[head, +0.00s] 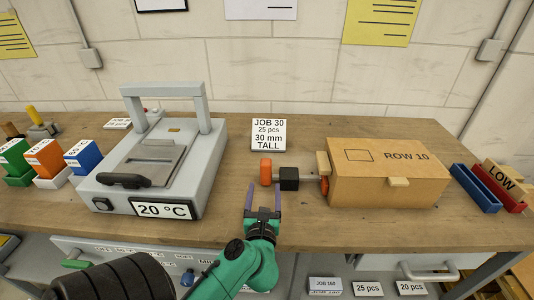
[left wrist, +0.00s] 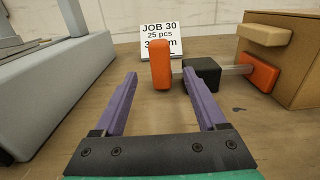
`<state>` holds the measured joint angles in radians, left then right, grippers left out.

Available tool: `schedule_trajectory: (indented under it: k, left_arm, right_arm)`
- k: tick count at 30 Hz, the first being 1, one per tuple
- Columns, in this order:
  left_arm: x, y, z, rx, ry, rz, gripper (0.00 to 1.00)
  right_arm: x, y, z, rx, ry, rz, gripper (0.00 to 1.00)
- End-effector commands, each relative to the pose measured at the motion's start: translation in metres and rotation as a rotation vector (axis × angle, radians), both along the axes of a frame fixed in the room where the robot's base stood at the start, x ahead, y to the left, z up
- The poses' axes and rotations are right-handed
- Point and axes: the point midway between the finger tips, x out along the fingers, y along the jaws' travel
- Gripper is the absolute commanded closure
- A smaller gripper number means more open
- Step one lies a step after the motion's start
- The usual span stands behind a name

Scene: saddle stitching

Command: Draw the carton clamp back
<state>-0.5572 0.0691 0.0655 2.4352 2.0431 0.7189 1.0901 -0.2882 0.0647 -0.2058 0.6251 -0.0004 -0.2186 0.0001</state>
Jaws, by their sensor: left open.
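The carton clamp has an orange upright handle (head: 265,171), a black block (head: 289,179) and a thin rod leading right to an orange pad (left wrist: 260,73). The pad is against, or very close to, the left side of the brown carton (head: 386,178) marked ROW 10. My left gripper (head: 263,190) is open and empty, just in front of the handle. In the left wrist view the handle (left wrist: 160,64) stands beyond the fingertips, between their lines, apparently untouched. My right gripper is not in view.
A grey heater box (head: 150,190) reading 20 °C stands left of the clamp. A JOB 30 card (head: 268,134) stands behind it. Blue (head: 475,188) and red trays sit right of the carton. Bare bench (head: 225,225) lies left of my gripper.

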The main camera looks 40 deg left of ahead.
Motion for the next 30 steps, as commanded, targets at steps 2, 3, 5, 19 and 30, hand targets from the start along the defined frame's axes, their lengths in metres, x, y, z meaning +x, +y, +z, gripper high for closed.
schedule_trajectory:
  k: [2,3,5,19,30]
  left_arm:
    - [0.012,0.009,0.005,0.003,-0.003,0.0,0.26]
    - [0.019,0.015,0.006,0.003,-0.004,0.002,0.26]
    - [0.032,0.024,0.005,0.004,-0.003,0.001,0.26]
    - [0.108,0.082,0.001,0.001,-0.001,0.001,0.26]
    - [0.109,0.083,0.0,0.0,0.0,0.001,0.72]
  right_arm:
    - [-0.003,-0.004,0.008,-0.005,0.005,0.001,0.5]
    - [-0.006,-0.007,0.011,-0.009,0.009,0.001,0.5]
    - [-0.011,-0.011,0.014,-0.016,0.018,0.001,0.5]
    - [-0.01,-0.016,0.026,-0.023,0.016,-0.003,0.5]
    - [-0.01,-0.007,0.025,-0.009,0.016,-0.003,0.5]
